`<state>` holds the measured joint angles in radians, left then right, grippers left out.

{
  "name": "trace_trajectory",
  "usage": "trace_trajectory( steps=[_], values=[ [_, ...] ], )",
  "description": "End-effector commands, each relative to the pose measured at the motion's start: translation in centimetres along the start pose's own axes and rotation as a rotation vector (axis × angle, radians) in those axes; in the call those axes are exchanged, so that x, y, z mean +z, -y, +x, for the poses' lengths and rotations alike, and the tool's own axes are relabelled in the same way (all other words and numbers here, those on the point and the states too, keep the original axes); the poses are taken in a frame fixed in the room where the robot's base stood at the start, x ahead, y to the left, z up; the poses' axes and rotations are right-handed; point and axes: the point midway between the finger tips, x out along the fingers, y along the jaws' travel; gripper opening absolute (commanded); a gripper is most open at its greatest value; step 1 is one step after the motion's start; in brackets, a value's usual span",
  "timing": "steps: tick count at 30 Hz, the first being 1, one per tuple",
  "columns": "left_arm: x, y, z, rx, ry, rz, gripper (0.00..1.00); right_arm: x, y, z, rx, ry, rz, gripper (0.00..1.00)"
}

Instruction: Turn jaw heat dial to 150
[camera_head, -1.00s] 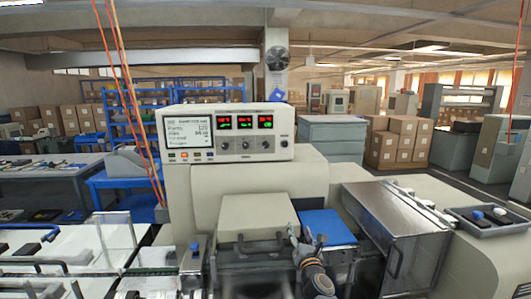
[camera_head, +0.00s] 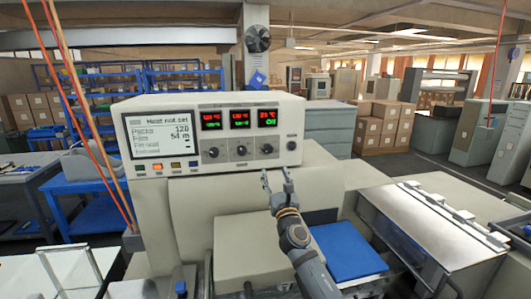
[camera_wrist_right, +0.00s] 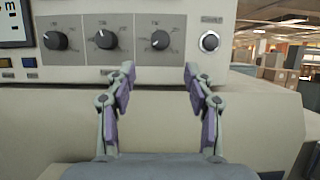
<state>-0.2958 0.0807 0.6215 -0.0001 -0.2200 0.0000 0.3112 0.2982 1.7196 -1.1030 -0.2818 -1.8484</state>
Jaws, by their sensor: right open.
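The control panel (camera_head: 205,135) has a row of three dark dials under red and green displays. The left dial (camera_head: 213,152), middle dial (camera_head: 241,151) and right dial (camera_head: 267,148) also show in the right wrist view as left (camera_wrist_right: 56,40), middle (camera_wrist_right: 105,39) and right (camera_wrist_right: 160,40). Their labels are too small to read, so I cannot tell which is jaw heat. My right gripper (camera_head: 276,173) is open and empty, just below the right dial. In the wrist view its fingertips (camera_wrist_right: 160,70) straddle that dial's column, apart from it. My left gripper is not in view.
A round button (camera_wrist_right: 209,41) sits right of the dials. The screen (camera_head: 161,134) reads "Heat not set". Below are a blue pad (camera_head: 345,250) and a metal-framed cover (camera_head: 435,225). Orange cables (camera_head: 85,120) hang at the left. The space before the dials is clear.

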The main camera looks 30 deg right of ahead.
Motion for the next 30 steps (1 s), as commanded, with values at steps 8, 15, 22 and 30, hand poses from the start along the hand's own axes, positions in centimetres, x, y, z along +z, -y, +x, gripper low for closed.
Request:
trace_trajectory(
  steps=[8, 15, 22, 30],
  values=[
    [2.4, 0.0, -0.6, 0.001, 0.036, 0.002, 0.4, 0.3, 0.0, 5.4, -0.002, 0.002, 0.002, 0.53],
    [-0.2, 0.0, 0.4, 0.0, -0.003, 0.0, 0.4, -0.1, 0.0, 9.2, 0.0, 0.001, 0.002, 0.53],
    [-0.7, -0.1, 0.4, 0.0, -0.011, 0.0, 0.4, 0.0, 0.0, 10.2, 0.0, 0.0, 0.001, 0.53],
    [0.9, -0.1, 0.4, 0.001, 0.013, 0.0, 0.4, 0.0, 0.0, 10.1, 0.0, 0.0, 0.001, 0.37]
  ],
)
